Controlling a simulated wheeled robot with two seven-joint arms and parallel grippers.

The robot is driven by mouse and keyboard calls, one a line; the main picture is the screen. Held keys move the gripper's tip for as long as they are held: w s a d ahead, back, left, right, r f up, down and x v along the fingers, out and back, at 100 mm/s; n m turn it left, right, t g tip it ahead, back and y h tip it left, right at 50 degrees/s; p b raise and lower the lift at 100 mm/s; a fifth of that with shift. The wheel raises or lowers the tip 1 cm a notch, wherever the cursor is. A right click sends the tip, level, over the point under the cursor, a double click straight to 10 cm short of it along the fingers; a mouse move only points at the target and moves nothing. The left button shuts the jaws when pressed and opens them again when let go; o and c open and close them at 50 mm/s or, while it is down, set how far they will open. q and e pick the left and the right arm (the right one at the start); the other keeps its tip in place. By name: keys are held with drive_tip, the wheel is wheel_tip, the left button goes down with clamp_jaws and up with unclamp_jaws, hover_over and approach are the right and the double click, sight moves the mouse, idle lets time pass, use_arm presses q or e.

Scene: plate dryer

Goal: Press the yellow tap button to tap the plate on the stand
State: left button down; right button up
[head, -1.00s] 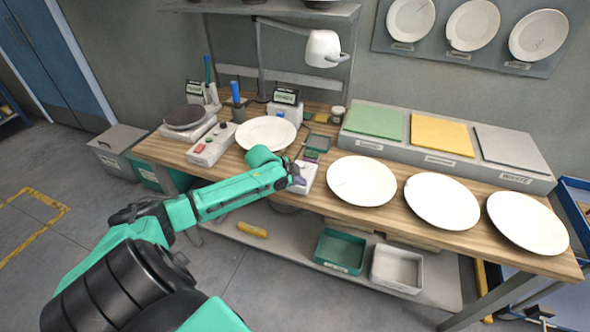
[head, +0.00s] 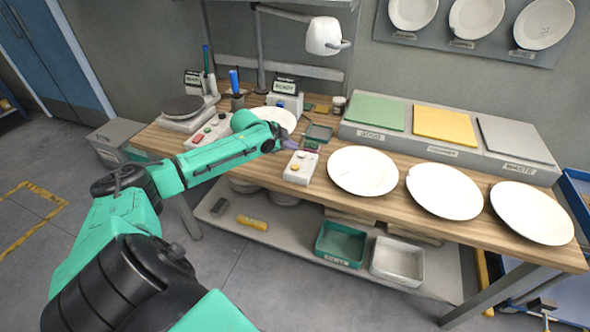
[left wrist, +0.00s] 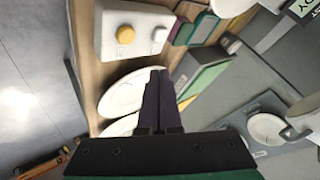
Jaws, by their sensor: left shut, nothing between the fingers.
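A small white box (head: 304,171) with a yellow button (head: 295,167) stands near the bench's front edge. In the left wrist view the yellow button (left wrist: 125,34) shows beside a white button (left wrist: 159,34) on the box. My left gripper (head: 290,146) is shut and empty, just behind and above the box, apart from the yellow button. Its purple fingers (left wrist: 158,75) show together in the left wrist view. A white plate (head: 276,117) lies behind my left forearm, which partly covers it; its stand cannot be made out. My right gripper is not in view.
Three white plates, one of them near the box (head: 362,171), lie along the front right. Green, yellow and grey pads (head: 446,124) are behind them. A control box with red buttons (head: 205,132) and a lamp (head: 324,36) stand on the bench. Bins (head: 340,245) sit below.

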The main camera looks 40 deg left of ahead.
sight(292, 167)
use_arm(q)
wheel_tip(292, 167, down, 5)
drive_tip(key=b, duration=0.3)
drive_tip(key=shift+f, duration=0.3)
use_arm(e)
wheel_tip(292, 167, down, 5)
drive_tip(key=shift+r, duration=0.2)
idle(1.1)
use_arm(q)
drive_tip(key=shift+f, duration=0.4)
drive_tip(key=shift+f+b, duration=0.35)
drive_tip(key=shift+f, duration=0.15)
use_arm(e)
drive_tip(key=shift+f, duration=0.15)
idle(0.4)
use_arm(q)
drive_tip(key=shift+r+p, duration=0.9)
drive_tip(key=shift+p, duration=0.05)
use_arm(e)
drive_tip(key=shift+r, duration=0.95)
